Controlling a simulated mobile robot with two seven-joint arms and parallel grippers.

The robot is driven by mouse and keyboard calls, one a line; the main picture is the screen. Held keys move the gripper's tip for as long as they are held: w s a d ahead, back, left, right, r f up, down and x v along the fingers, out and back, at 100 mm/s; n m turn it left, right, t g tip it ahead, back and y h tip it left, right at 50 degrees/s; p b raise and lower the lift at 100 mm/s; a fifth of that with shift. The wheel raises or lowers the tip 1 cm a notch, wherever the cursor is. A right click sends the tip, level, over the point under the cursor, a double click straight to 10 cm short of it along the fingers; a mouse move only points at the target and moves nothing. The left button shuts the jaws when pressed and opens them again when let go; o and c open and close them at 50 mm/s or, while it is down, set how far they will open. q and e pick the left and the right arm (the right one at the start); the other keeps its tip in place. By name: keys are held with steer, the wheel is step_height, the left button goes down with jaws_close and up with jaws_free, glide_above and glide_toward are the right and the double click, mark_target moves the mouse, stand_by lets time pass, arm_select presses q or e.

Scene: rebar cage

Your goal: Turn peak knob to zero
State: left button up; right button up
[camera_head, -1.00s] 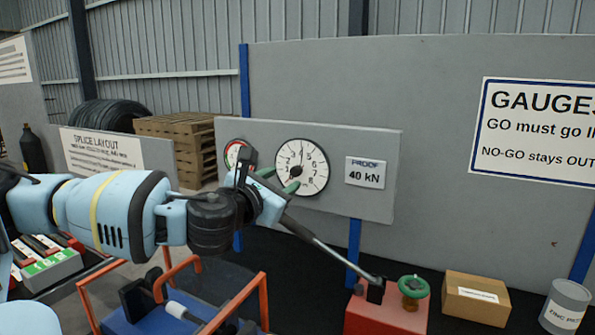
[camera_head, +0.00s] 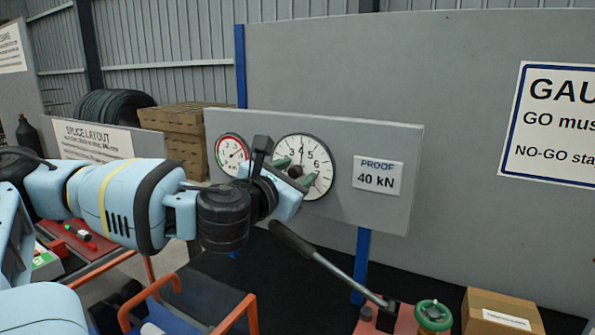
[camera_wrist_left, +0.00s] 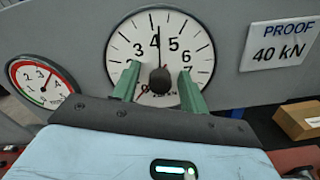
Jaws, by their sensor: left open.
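The large round gauge (camera_head: 318,152) with a white face is on a grey panel; it fills the upper middle of the left wrist view (camera_wrist_left: 200,35). Its black centre knob (camera_wrist_left: 160,80) lies between the green fingers of my left gripper (camera_wrist_left: 160,88) in the picture. The gripper is open, with a gap on each side of the knob; I cannot tell how deep the fingers reach. A thin dark needle (camera_wrist_left: 159,42) points almost straight up, between 4 and 5. The fingers and wrist hide the lower face, where some red shows. In the head view my left gripper (camera_head: 297,168) covers part of the dial.
A smaller red-rimmed gauge (camera_head: 231,152) is left of the large one. A "PROOF 40 kN" plate (camera_head: 378,176) is at its right. Below are a long dark lever (camera_head: 325,262), a green handwheel (camera_head: 433,316) on a red block, and a cardboard box (camera_head: 500,313).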

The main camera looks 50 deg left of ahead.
arm_select(q)
jaws_close()
stand_by(0.4)
